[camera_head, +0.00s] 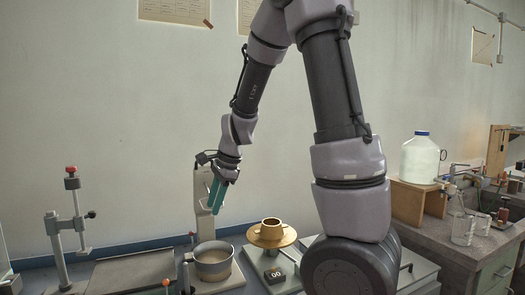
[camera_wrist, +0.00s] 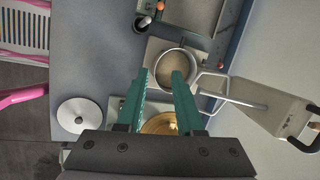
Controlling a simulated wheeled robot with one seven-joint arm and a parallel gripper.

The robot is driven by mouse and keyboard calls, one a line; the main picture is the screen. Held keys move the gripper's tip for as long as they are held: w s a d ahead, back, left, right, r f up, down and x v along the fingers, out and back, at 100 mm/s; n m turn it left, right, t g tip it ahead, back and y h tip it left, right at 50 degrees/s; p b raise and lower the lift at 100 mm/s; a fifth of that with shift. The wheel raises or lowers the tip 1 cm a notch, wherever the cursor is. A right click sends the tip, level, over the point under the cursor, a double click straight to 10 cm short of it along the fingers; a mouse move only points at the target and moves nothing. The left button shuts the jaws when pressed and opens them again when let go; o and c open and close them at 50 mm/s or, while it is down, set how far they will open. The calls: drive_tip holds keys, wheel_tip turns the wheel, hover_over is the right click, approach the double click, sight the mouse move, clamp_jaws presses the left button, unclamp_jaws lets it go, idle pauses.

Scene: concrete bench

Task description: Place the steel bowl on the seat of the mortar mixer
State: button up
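The steel bowl (camera_head: 213,271) stands upright on a pale plate at the foot of the mortar mixer (camera_head: 203,190), a tall light-grey stand. In the wrist view the bowl (camera_wrist: 161,60) has a tan interior and sits on a light square plate; a bent rod runs from beside it towards the mixer column (camera_wrist: 270,110). I cannot tell whether it is fully settled on the seat. My gripper (camera_head: 216,195) is above the bowl, apart from it. In the wrist view its teal fingers (camera_wrist: 163,77) are spread, with nothing held; their tips overlap the near rim in the picture.
A brass pan (camera_head: 257,240) with a cup (camera_head: 271,229) stands on a scale right of the bowl. A grey stand with red knob (camera_head: 72,210) is at left. A jug (camera_head: 420,160) and beakers (camera_head: 463,230) are at right. A white disc (camera_wrist: 80,114) lies left in the wrist view.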

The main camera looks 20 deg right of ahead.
drive_tip(key=s+d+r+n+t, duration=0.1)
drive_tip(key=s+d+r+n, duration=0.1)
drive_tip(key=s+r+n, duration=0.2)
drive_tip(key=s+d+r+n+t, duration=0.2)
drive_tip(key=s+d+r+n, duration=0.1)
drive_tip(key=s+r, duration=0.4)
drive_tip(key=s+d+r+n+t+h, duration=0.1)
drive_tip(key=s+d+r+n, duration=0.1)
drive_tip(key=s+r+n, duration=0.2)
wheel_tip(320, 180, up, 3)
drive_tip(key=s, duration=0.2)
drive_tip(key=shift+s+d+f+n+t, duration=0.15)
drive_tip(key=shift+s+d+n+t, duration=0.15)
drive_tip(key=shift+s+d, duration=0.1)
drive_tip(key=shift+w, duration=0.1)
